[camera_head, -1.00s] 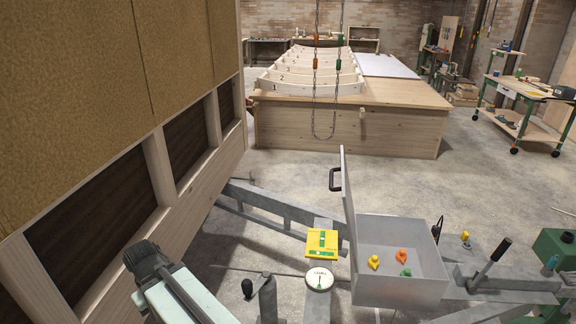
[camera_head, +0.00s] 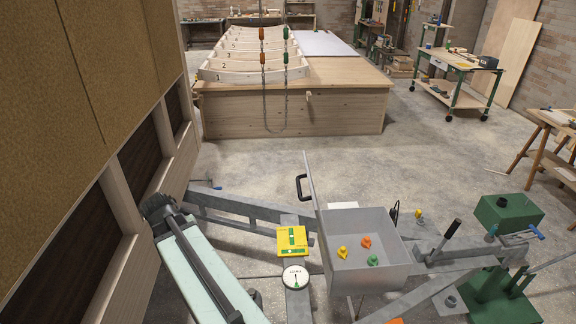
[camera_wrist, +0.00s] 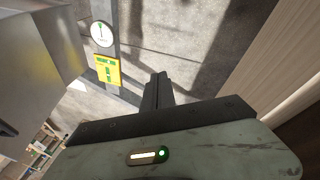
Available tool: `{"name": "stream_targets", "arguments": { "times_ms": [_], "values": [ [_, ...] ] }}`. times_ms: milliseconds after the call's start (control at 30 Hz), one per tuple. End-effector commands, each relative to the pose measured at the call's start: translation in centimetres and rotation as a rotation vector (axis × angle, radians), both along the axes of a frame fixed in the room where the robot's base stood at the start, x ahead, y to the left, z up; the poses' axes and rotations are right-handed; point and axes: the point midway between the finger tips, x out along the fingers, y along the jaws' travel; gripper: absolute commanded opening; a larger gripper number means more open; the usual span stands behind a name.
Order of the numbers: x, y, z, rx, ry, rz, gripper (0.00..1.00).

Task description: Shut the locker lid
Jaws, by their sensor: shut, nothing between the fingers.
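The locker (camera_head: 375,262) is a grey metal box with an open top, in the lower right middle of the head view. Its lid (camera_head: 313,205) stands upright on the left side, with a black handle (camera_head: 302,187) on its outer face. Two yellow-orange ducks and a green one lie inside. The wrist view shows grey metal of the locker (camera_wrist: 35,70) at the left edge. My gripper (camera_wrist: 157,88) is shut and empty there, apart from the locker, over the floor. In the head view my arm reaches up at the lower left, and the fingertips cannot be made out.
A yellow card (camera_head: 291,240) and a round white dial (camera_head: 295,276) sit on the grey trailer frame left of the locker. The hut wall (camera_head: 120,200) stands close on the left. A lever and a green vise-like stand (camera_head: 507,214) are at right. Open floor lies behind.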

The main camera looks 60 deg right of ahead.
Motion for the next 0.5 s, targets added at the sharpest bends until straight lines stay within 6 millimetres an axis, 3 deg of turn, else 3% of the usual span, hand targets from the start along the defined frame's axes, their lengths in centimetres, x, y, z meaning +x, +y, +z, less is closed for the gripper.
{"name": "stream_targets", "arguments": {
  "times_ms": [33, 100, 200, 333, 500],
  "values": [
    [-1.3, -5.4, 6.1, -0.060, -0.014, -0.106, 0.00],
    [-3.6, -11.6, 9.8, -0.145, -0.031, -0.233, 0.00],
    [-7.0, -18.4, 13.9, -0.245, -0.048, -0.374, 0.00],
    [-10.2, -23.3, 16.7, -0.326, -0.059, -0.477, 0.00],
    [-11.3, -24.8, 17.1, -0.354, -0.062, -0.510, 0.00]
  ]
}}
